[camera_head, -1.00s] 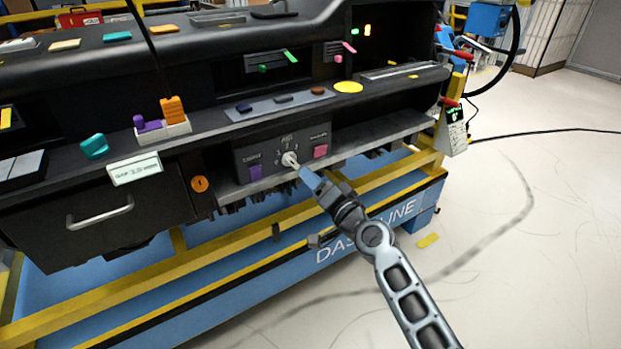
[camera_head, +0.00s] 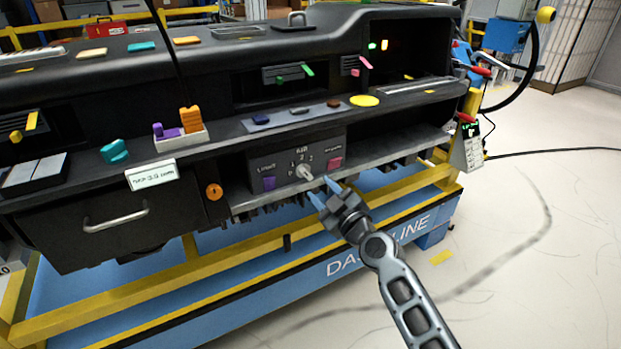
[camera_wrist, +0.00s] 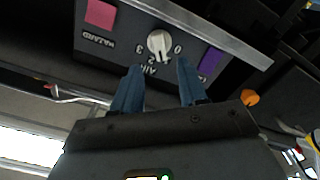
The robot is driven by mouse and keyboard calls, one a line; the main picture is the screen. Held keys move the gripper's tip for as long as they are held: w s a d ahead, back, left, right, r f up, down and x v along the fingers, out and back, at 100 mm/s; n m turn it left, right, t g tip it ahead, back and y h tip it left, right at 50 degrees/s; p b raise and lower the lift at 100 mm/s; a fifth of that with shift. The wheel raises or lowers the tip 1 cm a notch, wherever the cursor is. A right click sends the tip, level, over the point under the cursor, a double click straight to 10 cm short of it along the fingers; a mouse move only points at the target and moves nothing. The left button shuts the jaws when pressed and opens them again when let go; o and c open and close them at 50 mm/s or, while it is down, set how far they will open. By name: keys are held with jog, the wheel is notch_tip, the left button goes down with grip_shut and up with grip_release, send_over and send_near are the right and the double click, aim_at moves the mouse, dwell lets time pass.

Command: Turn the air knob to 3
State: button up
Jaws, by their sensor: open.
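The white air knob (camera_head: 304,172) sits on the black control panel (camera_head: 270,160), between a purple LIGHTS button (camera_head: 269,183) and a pink HAZARD button (camera_head: 335,162). Numbers 0 to 3 ring the knob. In the wrist view the picture is upside down; the knob (camera_wrist: 159,43) has its handle bar slanting toward the side between 0 and 2, near 1, but the exact mark is hard to read. My gripper (camera_head: 320,187) is open and empty, its blue fingers apart just in front of the knob, not visibly touching it. The fingers (camera_wrist: 160,66) also show in the wrist view.
A metal ledge edge (camera_head: 390,146) runs along the panel's bottom. An orange round button (camera_head: 214,192) and a drawer handle (camera_head: 116,217) lie to the left. Yellow rails (camera_head: 250,240) run below. The floor at right is open.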

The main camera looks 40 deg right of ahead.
aim_at(308, 175)
jog(key=x, duration=0.6)
jog(key=shift+w, duration=0.2)
jog(key=shift+c, duration=0.2)
grip_shut()
